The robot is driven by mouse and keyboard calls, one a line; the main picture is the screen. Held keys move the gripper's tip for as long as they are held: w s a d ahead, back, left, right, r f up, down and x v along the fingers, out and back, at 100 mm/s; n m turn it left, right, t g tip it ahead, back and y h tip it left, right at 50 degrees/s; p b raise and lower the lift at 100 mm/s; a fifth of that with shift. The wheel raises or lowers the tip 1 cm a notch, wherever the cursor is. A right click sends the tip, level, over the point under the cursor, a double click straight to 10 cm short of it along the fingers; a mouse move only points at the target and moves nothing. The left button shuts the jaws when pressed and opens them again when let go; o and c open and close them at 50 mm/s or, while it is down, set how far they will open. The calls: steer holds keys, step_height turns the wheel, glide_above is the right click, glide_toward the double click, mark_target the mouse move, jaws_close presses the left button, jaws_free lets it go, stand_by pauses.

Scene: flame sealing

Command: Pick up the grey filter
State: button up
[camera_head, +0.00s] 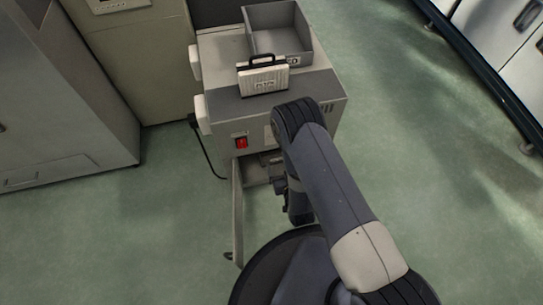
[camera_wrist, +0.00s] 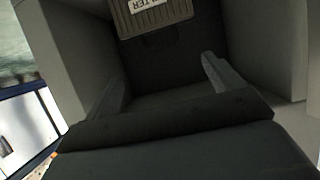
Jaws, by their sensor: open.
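The grey filter (camera_wrist: 155,14) shows at the top of the wrist view, cut off by the frame edge. It is a ribbed grey-brown block with a white label on which "LTER" can be read. It sits inside a dark recess between pale walls. My gripper (camera_wrist: 162,72) is open, its two fingers spread to either side below the filter, with nothing between them. In the head view my arm reaches to the open front of the grey machine (camera_head: 290,112) and hides most of the opening. The filter inside cannot be made out there.
A pale ribbed block (camera_head: 264,82) with a black handle stands on the machine, in front of an open grey tray (camera_head: 275,15). The machine's door (camera_head: 238,215) hangs open left of my arm. A red switch (camera_head: 241,143) is on its front. Cabinets (camera_head: 55,95) stand left.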

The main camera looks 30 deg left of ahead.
mark_target(277, 153)
steer(key=b+x, duration=0.5)
steer(key=x, duration=0.6)
steer(key=shift+s+f, duration=0.15)
steer(key=shift+f, duration=0.05)
steer(key=shift+c, duration=0.2)
steer(key=c, duration=1.4)
